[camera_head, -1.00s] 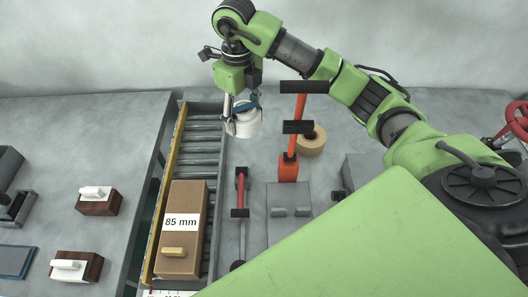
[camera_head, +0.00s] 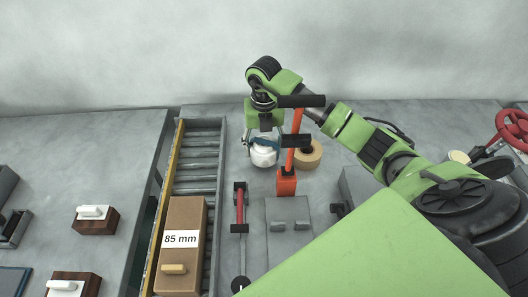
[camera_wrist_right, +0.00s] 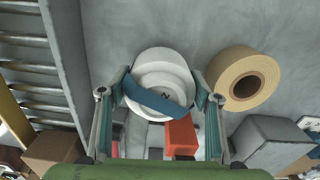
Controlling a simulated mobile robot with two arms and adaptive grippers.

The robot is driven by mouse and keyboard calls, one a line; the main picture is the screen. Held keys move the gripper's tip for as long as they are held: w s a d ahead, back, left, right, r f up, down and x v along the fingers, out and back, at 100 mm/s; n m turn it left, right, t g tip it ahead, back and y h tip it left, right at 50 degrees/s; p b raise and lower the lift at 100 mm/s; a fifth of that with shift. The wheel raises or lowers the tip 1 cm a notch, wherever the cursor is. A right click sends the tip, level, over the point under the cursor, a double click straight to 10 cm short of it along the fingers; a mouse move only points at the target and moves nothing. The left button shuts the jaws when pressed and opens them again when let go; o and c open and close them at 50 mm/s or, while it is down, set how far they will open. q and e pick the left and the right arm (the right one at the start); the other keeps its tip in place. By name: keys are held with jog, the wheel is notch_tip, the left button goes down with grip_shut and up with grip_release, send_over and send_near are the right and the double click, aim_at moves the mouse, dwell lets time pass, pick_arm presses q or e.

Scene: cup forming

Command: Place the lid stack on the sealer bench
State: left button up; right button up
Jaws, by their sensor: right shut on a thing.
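The lid stack (camera_head: 264,156) is a pile of round white lids with a blue band across it. My right gripper (camera_head: 262,139) is shut on it, just left of the orange-red sealer tool and over the grey bench (camera_head: 240,128). In the right wrist view the lid stack (camera_wrist_right: 158,62) sits between the two fingers of the gripper (camera_wrist_right: 161,92), with the blue band running diagonally over it. I cannot tell whether the stack touches the bench. My left gripper is not in view.
A tape roll (camera_head: 309,154) lies right of the orange-red tool (camera_head: 287,182). A roller conveyor (camera_head: 197,163) with a yellow rail carries a box marked 85 mm (camera_head: 186,258) on the left. A red-handled tool (camera_head: 240,205) and a grey block (camera_head: 289,240) stand nearer.

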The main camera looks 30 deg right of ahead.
aim_at(264, 141)
notch_tip(264, 141, down, 3)
jog(key=shift+s+r, duration=0.1)
jog(key=shift+r, duration=0.1)
jog(key=shift+f, duration=0.25)
jog(key=o, duration=1.1)
jog(key=shift+r, duration=0.15)
notch_tip(264, 141, up, 12)
jog(key=shift+b, duration=0.95)
